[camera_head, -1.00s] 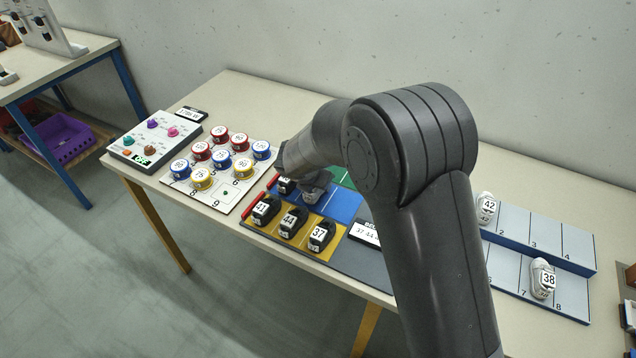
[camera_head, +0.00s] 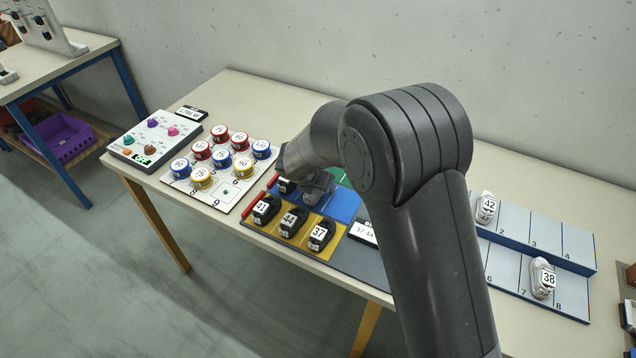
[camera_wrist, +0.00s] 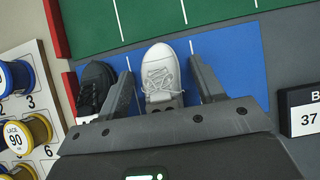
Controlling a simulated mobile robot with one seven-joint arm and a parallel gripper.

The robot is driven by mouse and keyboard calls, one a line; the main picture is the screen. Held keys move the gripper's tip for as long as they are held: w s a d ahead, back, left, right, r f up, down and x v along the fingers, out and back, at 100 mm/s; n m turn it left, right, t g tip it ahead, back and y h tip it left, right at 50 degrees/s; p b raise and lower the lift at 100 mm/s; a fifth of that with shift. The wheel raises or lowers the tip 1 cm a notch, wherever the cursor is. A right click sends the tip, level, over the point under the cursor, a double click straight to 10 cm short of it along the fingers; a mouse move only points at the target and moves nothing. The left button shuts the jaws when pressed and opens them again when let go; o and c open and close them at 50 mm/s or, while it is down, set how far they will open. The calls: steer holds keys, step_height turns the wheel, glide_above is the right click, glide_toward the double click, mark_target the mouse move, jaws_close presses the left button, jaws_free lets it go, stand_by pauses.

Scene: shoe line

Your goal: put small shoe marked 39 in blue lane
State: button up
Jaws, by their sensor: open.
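A white-grey shoe (camera_wrist: 160,76) stands on the blue lane (camera_wrist: 229,58), between the two fingers of my gripper (camera_wrist: 166,90) in the wrist view. The fingers are apart, with a gap on each side of the shoe. A black shoe (camera_wrist: 94,88) stands on the blue lane just left of the left finger. In the head view my gripper (camera_head: 313,190) is low over the blue lane (camera_head: 343,206), and the arm hides part of it. No number can be read on the white-grey shoe.
Black shoes marked 41 (camera_head: 266,209), 44 (camera_head: 293,221) and 37 (camera_head: 321,235) stand on the yellow lane (camera_head: 262,228). A green lane (camera_wrist: 147,22) lies behind the blue one. White shoes 42 (camera_head: 486,208) and 38 (camera_head: 542,279) stand on the right rack (camera_head: 575,256). Spools (camera_head: 241,167) are at left.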

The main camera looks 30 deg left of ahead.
steer(key=v, duration=1.2)
steer(key=d+r+m, duration=0.4)
steer(key=d+m, duration=0.1)
steer(key=d, duration=0.4)
steer(key=d+r+m+g+h, duration=0.1)
steer(key=d+r+m, duration=0.45)
steer(key=d, duration=0.35)
steer(key=d+r+m, duration=0.3)
steer(key=d+m, duration=0.3)
steer(key=d, duration=0.3)
steer(key=s+d+r+m+y, duration=0.1)
steer(key=s+d+r+m, duration=0.2)
steer(key=s+d+m, duration=1.3)
steer(key=d+m, duration=0.3)
